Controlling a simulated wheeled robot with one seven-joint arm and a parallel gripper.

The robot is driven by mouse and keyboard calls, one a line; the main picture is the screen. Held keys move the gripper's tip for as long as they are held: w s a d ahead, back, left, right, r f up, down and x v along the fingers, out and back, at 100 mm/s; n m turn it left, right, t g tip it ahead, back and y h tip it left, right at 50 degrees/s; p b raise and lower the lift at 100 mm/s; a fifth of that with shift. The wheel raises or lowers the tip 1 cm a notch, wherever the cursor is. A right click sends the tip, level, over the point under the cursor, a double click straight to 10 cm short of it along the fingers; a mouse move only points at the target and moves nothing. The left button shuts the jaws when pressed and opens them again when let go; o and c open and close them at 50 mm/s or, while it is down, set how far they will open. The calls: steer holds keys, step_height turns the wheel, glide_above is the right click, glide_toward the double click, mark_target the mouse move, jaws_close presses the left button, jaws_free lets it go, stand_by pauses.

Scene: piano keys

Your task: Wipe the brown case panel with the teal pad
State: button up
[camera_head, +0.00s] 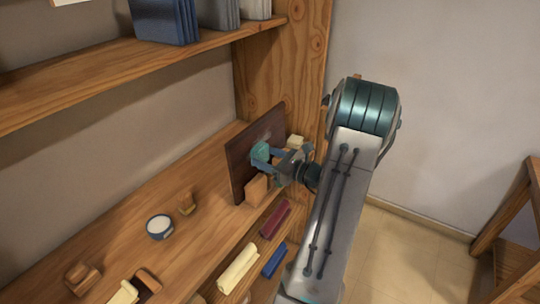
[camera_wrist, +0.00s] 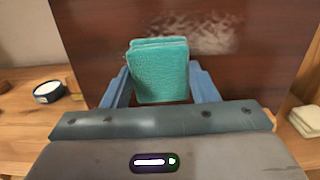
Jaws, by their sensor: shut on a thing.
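The brown case panel (camera_head: 238,160) stands upright on the wooden shelf, beside the post. In the wrist view the panel (camera_wrist: 85,45) fills the background, with a pale, streaky smudge on its upper middle and right. My gripper (camera_head: 265,158) is in front of the panel and is shut on the teal pad (camera_wrist: 160,70). The pad also shows in the head view (camera_head: 260,151), close to the panel's face. I cannot tell whether it touches the panel. The blue fingers (camera_wrist: 206,86) hold the pad from both sides.
Cream cloths (camera_wrist: 305,120) lie right of the panel. A cream roll (camera_head: 238,269), red item (camera_head: 275,219) and blue item (camera_head: 274,260) sit lower. A wooden post (camera_head: 290,70) stands behind.

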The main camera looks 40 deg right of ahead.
steer(key=shift+s+a, duration=0.2)
steer(key=shift+a, duration=0.55)
steer(key=shift+s+a, duration=0.25)
steer(key=shift+a, duration=0.5)
steer(key=shift+s+a, duration=0.2)
steer(key=shift+a, duration=0.55)
steer(key=shift+a+r+p, duration=0.1)
steer(key=shift+r+p, duration=0.35)
steer(key=shift+r, duration=0.4)
glide_toward(270, 135)
steer(key=shift+w+a, duration=2.2)
steer(key=shift+w, duration=0.1)
steer(key=shift+w+d, duration=0.3)
steer(key=shift+d, duration=0.4)
steer(key=shift+w+d, duration=0.3)
steer(key=shift+d, duration=0.4)
steer(key=shift+s, duration=0.15)
steer(key=shift+v, duration=2.85)
steer(key=shift+s, duration=0.1)
